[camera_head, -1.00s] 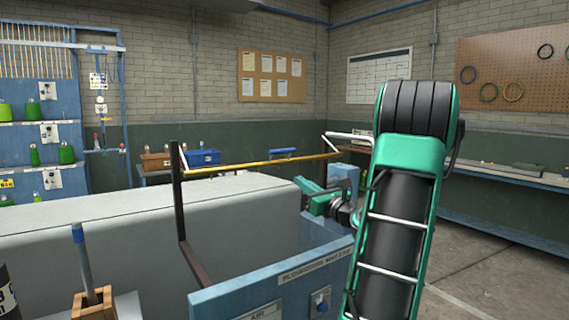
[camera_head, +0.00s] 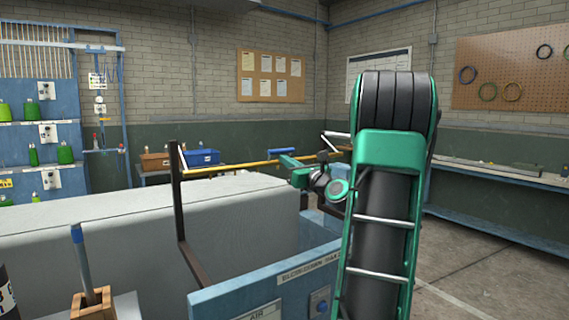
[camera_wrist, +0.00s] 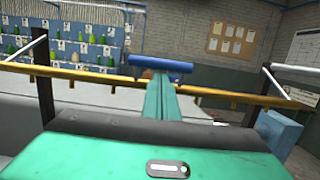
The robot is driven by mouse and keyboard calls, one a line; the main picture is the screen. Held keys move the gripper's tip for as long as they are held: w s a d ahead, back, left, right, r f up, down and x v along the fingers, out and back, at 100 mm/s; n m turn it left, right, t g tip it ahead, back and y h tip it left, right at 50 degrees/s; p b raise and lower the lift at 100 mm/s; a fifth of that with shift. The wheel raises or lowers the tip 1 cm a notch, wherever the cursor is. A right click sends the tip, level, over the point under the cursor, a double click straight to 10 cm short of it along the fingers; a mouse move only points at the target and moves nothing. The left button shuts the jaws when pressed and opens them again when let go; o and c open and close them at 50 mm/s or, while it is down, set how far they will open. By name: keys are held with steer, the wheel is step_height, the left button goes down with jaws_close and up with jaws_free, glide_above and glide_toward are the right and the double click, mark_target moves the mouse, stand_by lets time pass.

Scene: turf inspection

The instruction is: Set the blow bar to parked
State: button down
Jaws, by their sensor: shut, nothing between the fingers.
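The blow bar is a long yellow bar (camera_head: 230,166) spanning dark posts above a grey block. It carries a blue handle (camera_head: 281,151) near its middle. In the wrist view the bar (camera_wrist: 85,74) runs across the picture, with the blue handle (camera_wrist: 160,64) just beyond my green fingers. My gripper (camera_head: 284,160) is shut and empty, close to the handle in the head view. In the wrist view its fingers (camera_wrist: 160,82) point at the handle; I cannot tell whether they touch it. My gripper partly covers the bar behind it.
A blue panel (camera_head: 225,299) with a lettered label and an AIR sign stands in front of the bar. A blue-handled tool (camera_head: 84,265) stands in a wooden holder at the lower left. A bench (camera_head: 500,178) runs along the right wall, with open floor before it.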

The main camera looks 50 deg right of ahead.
steer(key=shift+r, duration=0.1)
steer(key=shift+s+a+r, duration=0.1)
steer(key=shift+s+r, duration=0.05)
steer(key=shift+r, duration=0.9)
steer(key=shift+s+a+r, duration=0.1)
steer(key=shift+s+r, duration=0.05)
steer(key=shift+r, duration=0.9)
steer(key=s+a+f, duration=0.2)
steer(key=s+f, duration=0.3)
steer(key=s, duration=0.5)
steer(key=shift+s+a+f, duration=0.15)
steer(key=shift+s+a, duration=0.05)
steer(key=shift+s, duration=0.1)
